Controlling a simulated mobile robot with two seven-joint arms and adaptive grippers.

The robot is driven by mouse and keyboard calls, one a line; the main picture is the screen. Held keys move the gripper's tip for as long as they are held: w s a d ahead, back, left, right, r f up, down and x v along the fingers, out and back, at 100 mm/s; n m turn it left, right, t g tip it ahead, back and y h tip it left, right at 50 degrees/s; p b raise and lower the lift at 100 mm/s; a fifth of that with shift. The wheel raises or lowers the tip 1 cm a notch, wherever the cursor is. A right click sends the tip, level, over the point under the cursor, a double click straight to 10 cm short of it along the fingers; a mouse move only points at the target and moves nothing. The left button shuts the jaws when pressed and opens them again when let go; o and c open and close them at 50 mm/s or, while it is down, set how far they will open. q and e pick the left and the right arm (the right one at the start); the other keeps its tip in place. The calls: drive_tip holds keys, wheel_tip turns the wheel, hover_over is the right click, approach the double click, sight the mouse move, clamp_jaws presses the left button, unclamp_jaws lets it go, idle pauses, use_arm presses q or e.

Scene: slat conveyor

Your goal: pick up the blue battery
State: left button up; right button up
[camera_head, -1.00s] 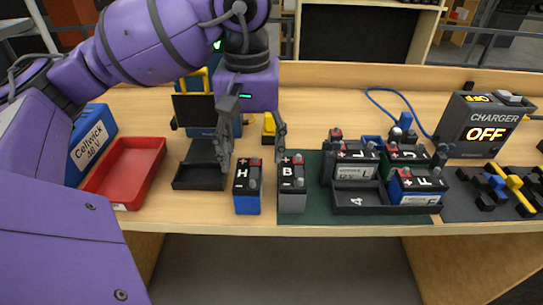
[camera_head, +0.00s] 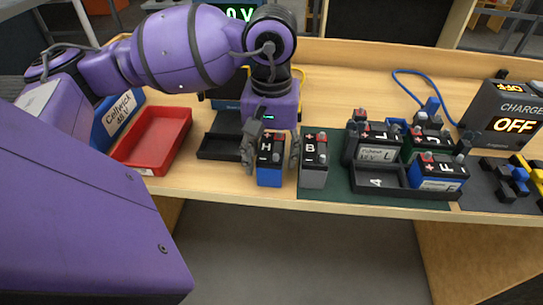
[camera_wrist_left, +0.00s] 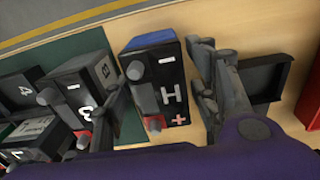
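The blue battery marked H (camera_head: 269,175) stands upright on the table, black on top and blue below. In the left wrist view it (camera_wrist_left: 155,80) shows its top with a minus sign, an H and a red plus. My left gripper (camera_head: 271,160) points down over it with one finger on each side. The fingers are open, and narrow gaps seem to show beside the battery in the left wrist view. Another blue-bodied battery, marked F (camera_head: 437,175), stands in the black tray at the right. My right gripper is not in view.
The grey battery B (camera_head: 314,175) stands close beside H, near the right finger. Several batteries sit in the black tray (camera_head: 400,191) on a green mat. A red bin (camera_head: 152,140) and an empty black tray (camera_head: 218,147) lie left. The charger (camera_head: 505,115) stands right.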

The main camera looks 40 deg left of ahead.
use_arm(q)
drive_tip(key=c, duration=1.1)
drive_tip(key=shift+o, duration=0.2)
